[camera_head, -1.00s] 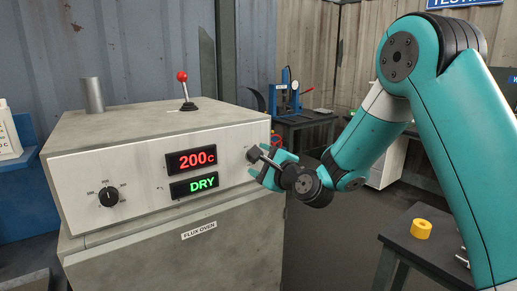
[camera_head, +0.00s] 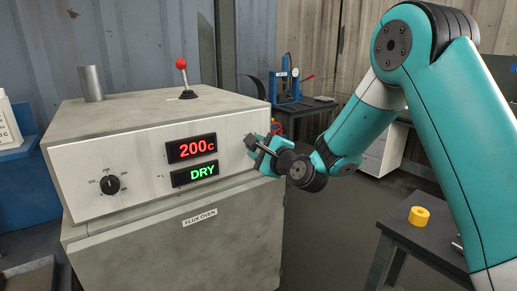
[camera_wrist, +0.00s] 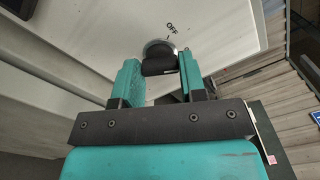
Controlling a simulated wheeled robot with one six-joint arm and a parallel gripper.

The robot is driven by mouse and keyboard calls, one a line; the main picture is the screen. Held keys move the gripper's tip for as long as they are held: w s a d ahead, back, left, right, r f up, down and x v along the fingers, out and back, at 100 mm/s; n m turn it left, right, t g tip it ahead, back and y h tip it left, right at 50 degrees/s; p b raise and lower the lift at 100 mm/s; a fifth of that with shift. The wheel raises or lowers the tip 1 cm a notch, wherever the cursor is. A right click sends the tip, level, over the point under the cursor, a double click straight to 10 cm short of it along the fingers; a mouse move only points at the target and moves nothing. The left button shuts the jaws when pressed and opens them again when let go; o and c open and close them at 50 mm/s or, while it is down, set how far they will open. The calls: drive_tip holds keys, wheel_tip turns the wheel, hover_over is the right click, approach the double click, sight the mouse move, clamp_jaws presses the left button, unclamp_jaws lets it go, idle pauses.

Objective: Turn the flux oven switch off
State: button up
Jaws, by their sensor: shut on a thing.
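The flux oven (camera_head: 180,240) is a grey box with a pale front panel. Its switch (camera_head: 251,142) is a dark knob at the panel's right end, partly hidden by my gripper in the head view. My gripper (camera_head: 258,152) is shut on this switch. In the wrist view the black switch (camera_wrist: 159,60), with a pale round base, sits between the teal fingers of my gripper (camera_wrist: 160,70). The word OFF (camera_wrist: 172,27) with a short mark is printed beside the base. The red 200c display (camera_head: 191,148) and green DRY display (camera_head: 194,174) are lit.
A black dial (camera_head: 112,185) is at the panel's left. A red-topped lever (camera_head: 183,75) and a metal cylinder (camera_head: 91,83) stand on the oven. A yellow ring (camera_head: 419,216) lies on a dark side table (camera_head: 432,240) at the right. Bare floor shows between oven and table.

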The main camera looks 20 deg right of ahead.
drive_tip(key=shift+f, duration=0.1)
drive_tip(key=n+b, duration=0.2)
drive_tip(key=n, duration=0.1)
drive_tip(key=shift+f+b, duration=0.1)
drive_tip(key=shift+b, duration=0.2)
drive_tip(key=n+b, duration=0.3)
drive_tip(key=n, duration=0.1)
drive_tip(key=n+b, duration=0.3)
drive_tip(key=b, duration=0.1)
drive_tip(key=shift+n+b, duration=0.5)
drive_tip(key=shift+n, duration=0.2)
drive_tip(key=o, duration=0.9)
